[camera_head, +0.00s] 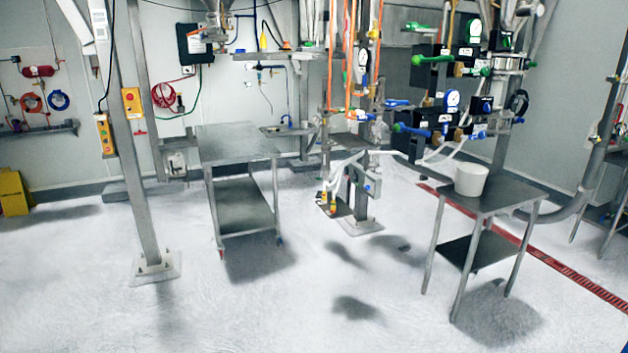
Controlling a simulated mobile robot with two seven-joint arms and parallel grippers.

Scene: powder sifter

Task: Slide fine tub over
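A white tub (471,180) stands upright on the top of a small metal table (506,199) at the right, near its back left edge. It is the only tub I can make out, and I cannot see what is inside it or any label. Neither of my grippers shows in the head view.
A second metal table (237,144) with a lower shelf (243,205) stands left of centre, its top bare. Between the tables are pipes, valves and a post (362,200). A steel column (137,150) stands at the left. A red floor grate (560,266) runs behind the right table. The front floor is clear.

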